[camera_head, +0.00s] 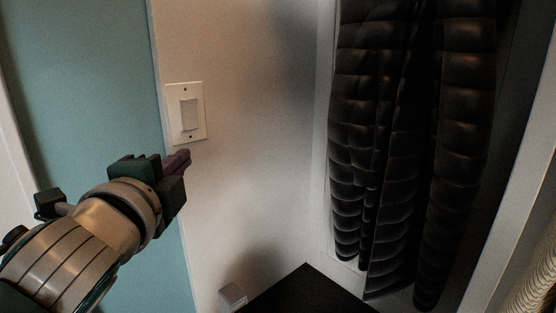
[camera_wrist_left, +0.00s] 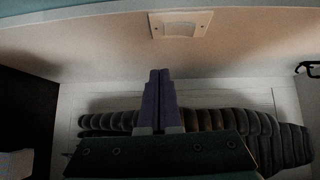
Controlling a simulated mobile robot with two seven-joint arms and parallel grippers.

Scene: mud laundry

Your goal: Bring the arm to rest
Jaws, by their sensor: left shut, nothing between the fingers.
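My left arm comes in from the left in the head view. Its gripper (camera_head: 183,159) is just below a white light switch (camera_head: 187,113) on the pale wall. In the left wrist view the two purple fingers of the gripper (camera_wrist_left: 160,73) are pressed together with nothing between them. The switch plate (camera_wrist_left: 180,24) shows beyond the fingertips there. I cannot tell from these frames whether the fingertips touch the wall. My right gripper is in neither view.
A black quilted jacket (camera_head: 385,150) hangs to the right of the wall. A blue panel (camera_head: 90,70) is at the left. A dark flat surface (camera_head: 306,292) and a small grey box (camera_head: 233,296) are at the bottom. A dark hook (camera_wrist_left: 308,69) shows in the left wrist view.

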